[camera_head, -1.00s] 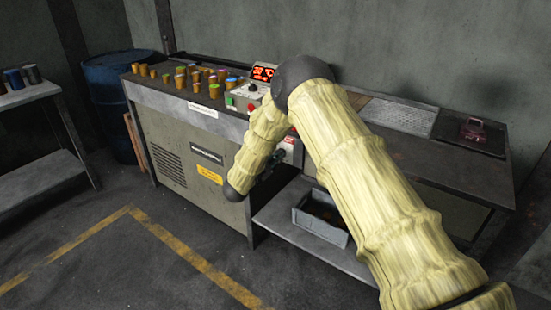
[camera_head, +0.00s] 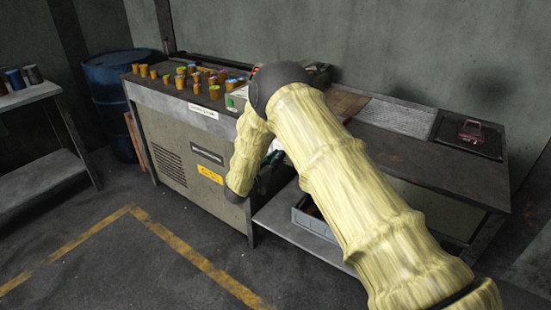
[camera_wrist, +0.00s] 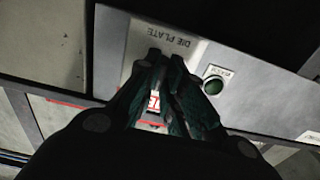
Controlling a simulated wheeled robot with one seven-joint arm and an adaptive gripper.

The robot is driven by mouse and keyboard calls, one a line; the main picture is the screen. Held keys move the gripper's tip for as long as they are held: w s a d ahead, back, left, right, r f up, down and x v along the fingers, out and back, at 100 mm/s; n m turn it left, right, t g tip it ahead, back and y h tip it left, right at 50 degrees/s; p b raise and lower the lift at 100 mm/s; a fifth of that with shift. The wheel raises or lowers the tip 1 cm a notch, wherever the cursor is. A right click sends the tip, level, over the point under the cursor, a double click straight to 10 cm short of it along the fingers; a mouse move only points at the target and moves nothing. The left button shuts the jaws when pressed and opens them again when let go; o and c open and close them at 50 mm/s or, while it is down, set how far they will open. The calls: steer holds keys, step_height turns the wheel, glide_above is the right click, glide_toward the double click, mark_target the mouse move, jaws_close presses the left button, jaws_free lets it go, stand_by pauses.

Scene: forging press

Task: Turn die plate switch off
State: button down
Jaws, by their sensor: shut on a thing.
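In the wrist view a pale panel (camera_wrist: 132,42) carries the printed words "DIE PLATE", seen upside down. My gripper (camera_wrist: 165,56) is shut at that panel, its fingertips just beside the label. The die plate switch is hidden behind the fingers, so its position cannot be read. In the head view my arm covers the panel and most of my gripper.
The machine cabinet (camera_head: 180,140) has several orange and coloured pieces on top. A grey bin (camera_head: 312,226) stands on the low shelf below. A bench (camera_head: 425,165) with a reddish padlock-like object (camera_head: 471,130) extends right. A blue barrel (camera_head: 108,95) stands at left. The floor in front is clear.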

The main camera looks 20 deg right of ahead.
steer(key=n+p, duration=0.1)
steer(key=n, duration=0.7)
steer(key=shift+s+n+p, duration=0.1)
steer(key=shift+n+p, duration=0.25)
steer(key=shift+n, duration=0.05)
steer(key=shift+f, duration=0.1)
steer(key=c, duration=1.5)
jaws_free()
steer(key=shift+c, duration=0.2)
steer(key=v, duration=1.2)
steer(key=shift+s+d, duration=0.1)
